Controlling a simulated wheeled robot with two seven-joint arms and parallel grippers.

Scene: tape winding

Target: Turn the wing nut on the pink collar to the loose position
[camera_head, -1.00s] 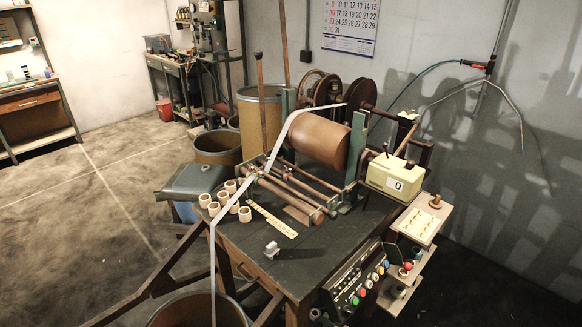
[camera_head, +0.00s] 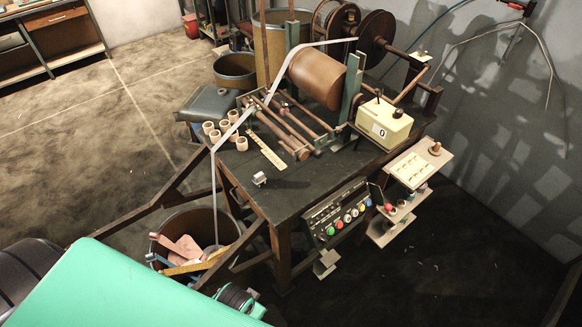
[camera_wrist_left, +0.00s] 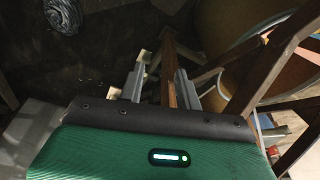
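A small pinkish collar (camera_head: 283,107) appears to sit on the rods of the winding machine, in front of the brown roll (camera_head: 318,78). It is too small to make out its wing nut or how the nut is turned. In the left wrist view my left gripper (camera_wrist_left: 160,80) has its two grey fingers apart with nothing held between them. A brown wooden beam shows beyond the gap. The left gripper is far from the collar, low and in front of the bench; its fingers do not show in the head view. My right gripper is in neither current view.
The dark bench (camera_head: 300,190) carries several pale rings (camera_head: 242,144), a ruler strip (camera_head: 266,152) and a small metal piece (camera_head: 260,179). A cream counter box (camera_head: 384,124) stands at right. A bin (camera_head: 167,243) with scraps and slanting wooden beams lie in front.

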